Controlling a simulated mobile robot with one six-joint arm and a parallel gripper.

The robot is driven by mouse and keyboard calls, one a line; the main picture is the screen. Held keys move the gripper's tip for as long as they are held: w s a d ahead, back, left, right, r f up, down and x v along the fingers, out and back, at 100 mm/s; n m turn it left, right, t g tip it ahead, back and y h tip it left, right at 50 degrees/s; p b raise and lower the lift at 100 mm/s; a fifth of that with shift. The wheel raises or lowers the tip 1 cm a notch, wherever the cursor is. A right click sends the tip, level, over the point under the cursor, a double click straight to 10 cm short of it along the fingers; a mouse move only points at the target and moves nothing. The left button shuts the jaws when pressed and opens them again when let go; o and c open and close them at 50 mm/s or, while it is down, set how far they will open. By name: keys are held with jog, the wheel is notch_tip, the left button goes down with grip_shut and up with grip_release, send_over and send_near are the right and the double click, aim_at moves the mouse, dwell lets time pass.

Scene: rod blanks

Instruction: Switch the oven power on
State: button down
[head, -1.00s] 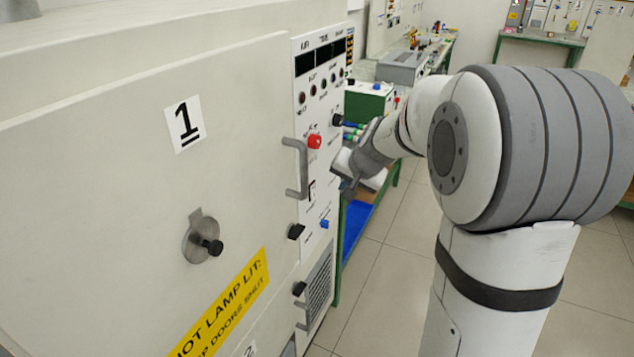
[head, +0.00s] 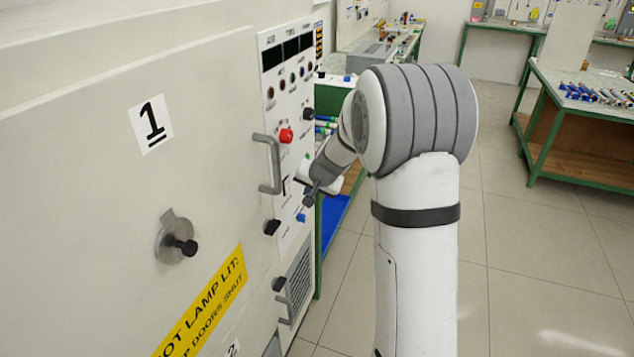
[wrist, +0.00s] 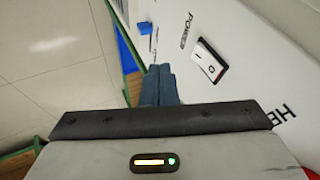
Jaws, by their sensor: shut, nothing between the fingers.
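The oven (head: 90,210) fills the left of the head view, with a white control panel (head: 292,80) on its right side. The power switch (wrist: 208,58) is a white rocker in a black frame, marked I and O, beside the word POWER in the wrist view. It is small and partly hidden in the head view (head: 286,186). I cannot tell which way it is set. My gripper (wrist: 159,70) is shut and empty. In the wrist view its fingertips are left of the switch, apart from it. In the head view my gripper (head: 309,199) is just right of the switch, close to the panel.
A grey door handle (head: 270,165) sticks out left of the switch. A red knob (head: 286,136), black knobs and a blue button (head: 302,217) are on the panel. A green-framed bench (head: 330,225) stands behind my gripper. Floor is open to the right.

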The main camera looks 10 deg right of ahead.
aim_at(288, 186)
jog(key=w+a+p, duration=0.2)
jog(key=a, duration=0.1)
jog(key=shift+w+a+f, duration=0.15)
jog(key=shift+w+f, duration=0.15)
jog(key=shift+f, duration=0.1)
jog(key=shift+b, duration=0.5)
jog(key=shift+r, duration=0.1)
jog(key=shift+r+p, duration=0.6)
jog(key=shift+r, duration=0.1)
